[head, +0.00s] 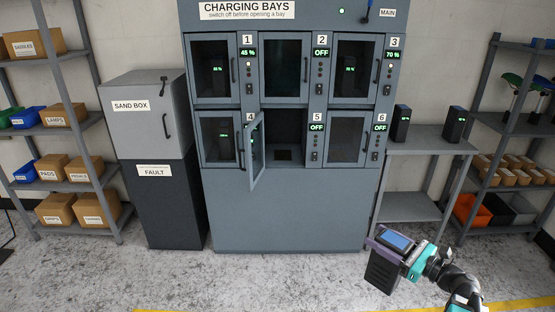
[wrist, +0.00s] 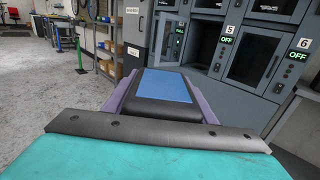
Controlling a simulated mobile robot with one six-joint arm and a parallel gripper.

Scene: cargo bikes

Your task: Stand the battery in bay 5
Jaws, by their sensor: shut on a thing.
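My gripper (head: 392,252) is at the lower right of the head view, in front of the cabinet and well short of it. Its purple jaws are shut on a dark battery (head: 382,274) with a blue top. The battery's blue top (wrist: 163,88) also shows between the jaws in the wrist view. Bay 5 (head: 284,153) is the lower middle bay of the charging cabinet. Its door (head: 257,157) stands open, swung out on its left side. The bay looks empty, with a dark patch on its floor. Its display (head: 317,127) reads OFF.
Bays 1, 3 and 4 hold batteries behind closed doors; bays 2 and 6 are closed and read OFF. A side table (head: 425,146) holds two dark batteries. A sand box (head: 146,105) stands left of the cabinet. The floor (head: 280,270) in front is clear.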

